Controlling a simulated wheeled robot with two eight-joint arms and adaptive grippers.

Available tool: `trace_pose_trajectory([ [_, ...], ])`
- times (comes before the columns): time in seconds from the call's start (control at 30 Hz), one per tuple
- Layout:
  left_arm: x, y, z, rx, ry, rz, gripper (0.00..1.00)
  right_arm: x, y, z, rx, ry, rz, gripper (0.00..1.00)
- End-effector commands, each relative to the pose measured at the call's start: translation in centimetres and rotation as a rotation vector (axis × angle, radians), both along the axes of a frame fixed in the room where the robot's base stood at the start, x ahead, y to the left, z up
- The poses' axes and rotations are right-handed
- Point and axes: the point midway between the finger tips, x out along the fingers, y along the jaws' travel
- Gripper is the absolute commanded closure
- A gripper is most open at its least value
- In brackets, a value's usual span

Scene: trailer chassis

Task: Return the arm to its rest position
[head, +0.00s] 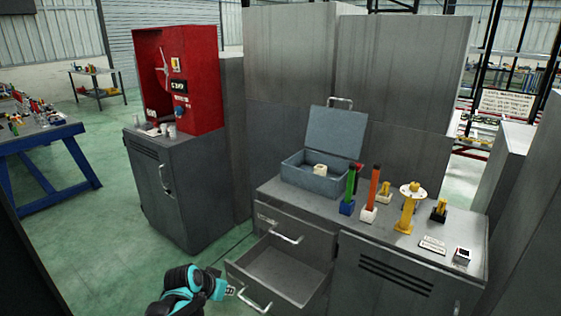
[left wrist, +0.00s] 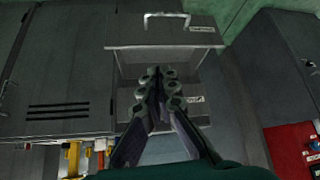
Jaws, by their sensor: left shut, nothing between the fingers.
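My left gripper (head: 231,291) is at the bottom of the head view, at the end of my teal and black arm. Its fingers are shut and empty. It is just left of the open drawer (head: 285,272) and close to that drawer's handle (head: 254,301); I cannot tell whether they touch. In the left wrist view the closed fingers (left wrist: 160,75) point toward the pulled-out drawer (left wrist: 125,60), whose handle (left wrist: 165,16) shows at the top. The drawer looks empty in the head view. My right gripper is not in view.
On the grey cabinet (head: 385,262) stand an open blue-grey toolbox (head: 310,182), a green tool (head: 350,188), an orange tool (head: 372,190) and a yellow stand (head: 407,208). A red box (head: 200,80) tops another cabinet (head: 180,190). Green floor (head: 110,235) is clear at left.

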Motion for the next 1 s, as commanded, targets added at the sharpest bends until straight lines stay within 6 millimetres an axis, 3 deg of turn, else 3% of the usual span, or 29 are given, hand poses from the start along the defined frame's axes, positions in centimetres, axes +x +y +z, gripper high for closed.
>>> trace_pose_trajectory([
  [0.1,-4.3,0.0,3.1,0.008,0.011,0.061,1.00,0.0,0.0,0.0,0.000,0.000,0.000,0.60],
  [0.3,-11.4,0.5,6.1,0.018,0.023,0.166,1.00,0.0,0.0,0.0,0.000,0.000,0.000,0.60],
  [0.6,-20.7,1.5,6.8,0.027,0.019,0.308,1.00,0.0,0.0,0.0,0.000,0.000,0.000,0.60],
  [0.8,-23.1,2.0,6.2,0.029,0.012,0.351,1.00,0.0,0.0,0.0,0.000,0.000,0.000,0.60],
  [1.0,-23.4,2.1,6.2,0.028,0.010,0.357,1.00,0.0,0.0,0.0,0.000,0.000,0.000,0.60],
])
